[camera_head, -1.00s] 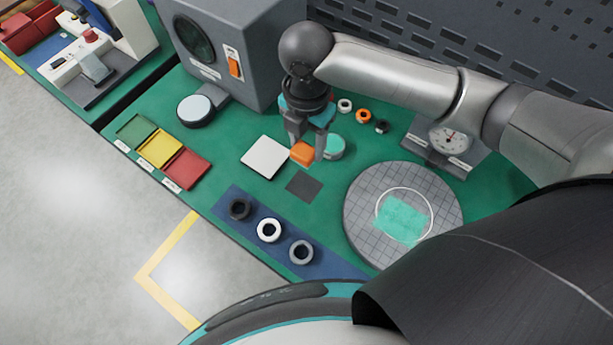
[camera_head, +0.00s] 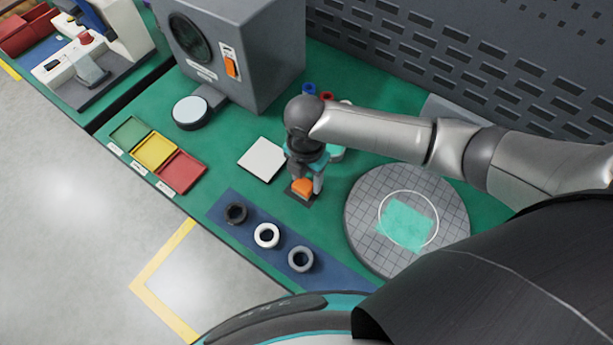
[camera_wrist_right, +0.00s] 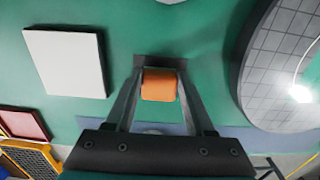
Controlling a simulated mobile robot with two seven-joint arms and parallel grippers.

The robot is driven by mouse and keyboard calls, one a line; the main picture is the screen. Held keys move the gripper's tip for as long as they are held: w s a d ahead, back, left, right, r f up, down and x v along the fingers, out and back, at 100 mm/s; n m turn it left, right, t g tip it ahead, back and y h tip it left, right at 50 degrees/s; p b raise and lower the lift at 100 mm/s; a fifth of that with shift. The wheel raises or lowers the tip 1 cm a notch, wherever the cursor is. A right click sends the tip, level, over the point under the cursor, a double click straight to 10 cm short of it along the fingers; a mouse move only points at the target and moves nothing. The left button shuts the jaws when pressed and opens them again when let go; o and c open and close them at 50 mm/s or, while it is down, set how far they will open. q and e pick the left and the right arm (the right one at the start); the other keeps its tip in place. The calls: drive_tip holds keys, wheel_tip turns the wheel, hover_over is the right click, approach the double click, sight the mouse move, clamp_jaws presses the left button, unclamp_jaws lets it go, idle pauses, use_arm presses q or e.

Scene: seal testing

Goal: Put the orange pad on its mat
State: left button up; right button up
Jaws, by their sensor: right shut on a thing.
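The orange pad (camera_head: 302,187) is held between the fingers of my right gripper (camera_head: 303,190). It also shows between the fingertips in the right wrist view (camera_wrist_right: 159,84). The dark square mat (camera_head: 313,201) lies on the green bench directly under the pad, largely covered by the pad and fingers. In the wrist view a strip of the mat (camera_wrist_right: 158,61) shows beyond the pad. I cannot tell whether the pad touches the mat. My left gripper is not in view.
A white square plate (camera_head: 261,159) lies just left of the gripper. A round gridded disc (camera_head: 366,235) stands to the right. A blue strip with several rings (camera_head: 283,235) lies in front. Green, yellow and red trays (camera_head: 180,172) sit at the left.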

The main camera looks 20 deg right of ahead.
sight(306, 180)
drive_tip(key=o, duration=1.2)
drive_tip(key=shift+f, duration=0.1)
wheel_tip(306, 180, up, 12)
drive_tip(key=p, duration=0.2)
drive_tip(key=shift+r+p, duration=0.2)
drive_tip(key=shift+p, duration=0.2)
